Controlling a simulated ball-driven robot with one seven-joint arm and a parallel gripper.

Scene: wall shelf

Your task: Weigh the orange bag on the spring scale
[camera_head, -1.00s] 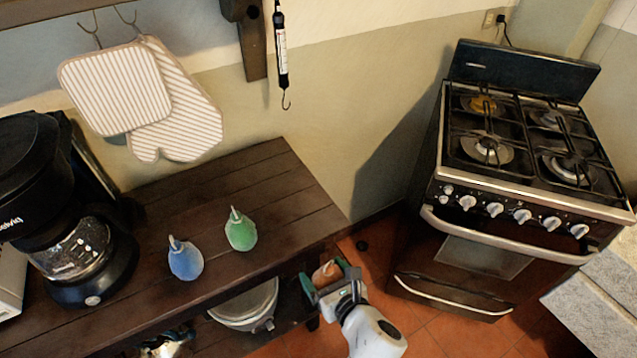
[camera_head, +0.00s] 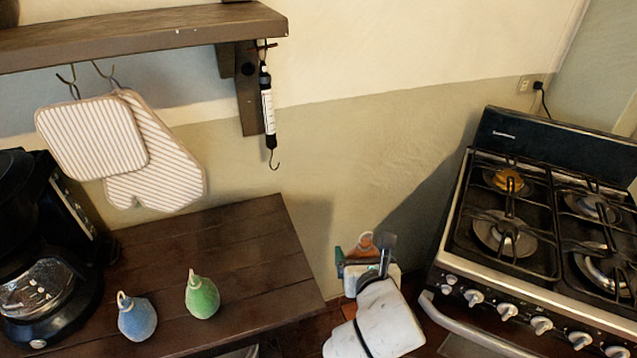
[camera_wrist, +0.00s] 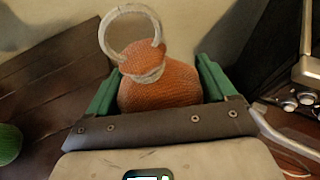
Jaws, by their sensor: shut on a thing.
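My gripper (camera_head: 365,256) is shut on the orange bag (camera_wrist: 160,82), to the right of the wooden table's end. In the wrist view the bag sits between the green fingers, with its pale ring (camera_wrist: 131,32) standing up at the top. In the head view the bag (camera_head: 364,243) is small and partly hidden by my gripper. The spring scale (camera_head: 267,105) hangs upright below the shelf's right end, its bare hook (camera_head: 274,160) at the bottom. The hook is up and to the left of my gripper in the head view.
A blue bag (camera_head: 138,317) and a green bag (camera_head: 202,297) stand on the wooden table (camera_head: 250,240). Oven mitts (camera_head: 120,150) hang left of the scale. A coffee maker (camera_head: 40,270) is at the left, a stove (camera_head: 535,220) at the right. The wall around the hook is clear.

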